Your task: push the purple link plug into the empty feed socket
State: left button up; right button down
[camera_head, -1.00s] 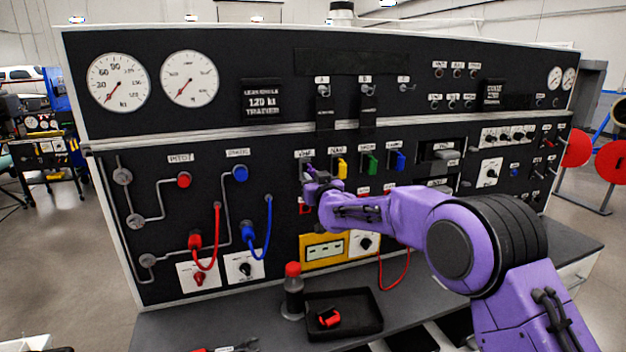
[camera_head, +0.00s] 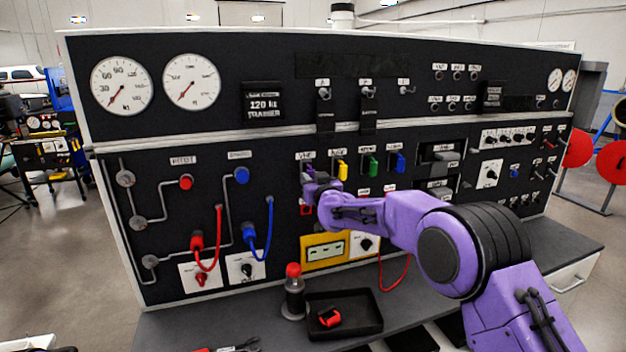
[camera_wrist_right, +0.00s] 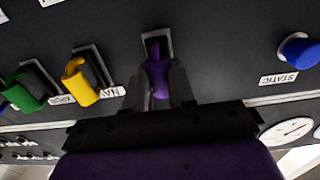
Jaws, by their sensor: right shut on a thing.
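The purple link plug (camera_wrist_right: 158,76) is between the two dark fingers of my right gripper (camera_wrist_right: 160,90) in the right wrist view. The feed socket (camera_wrist_right: 155,37) is a slot with a pale grey rim on the black panel. The plug's far end lies over this slot; I cannot tell how deep it sits in it. In the head view my right gripper (camera_head: 309,181) is at the panel, left of the yellow plug, and hides most of the purple plug and its socket. My left gripper is not in view.
Beside the socket, the yellow plug (camera_head: 342,170), green plug (camera_head: 373,166) and blue plug (camera_head: 398,162) sit in a row. Red (camera_head: 203,240) and blue (camera_head: 250,236) hose connectors are at left. A bottle (camera_head: 294,292) and black tray (camera_head: 371,329) stand on the bench below.

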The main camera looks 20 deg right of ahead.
jog(key=shift+d+r, duration=0.1)
jog(key=shift+r, duration=0.4)
jog(key=c, duration=0.9)
grip_release()
jog(key=shift+w, duration=0.2)
jog(key=shift+o, duration=0.2)
jog(key=shift+w+f, duration=0.35)
jog(key=shift+f, duration=0.15)
jog(key=shift+o, duration=0.7)
jog(key=shift+s+r, duration=0.1)
jog(key=shift+s, duration=0.15)
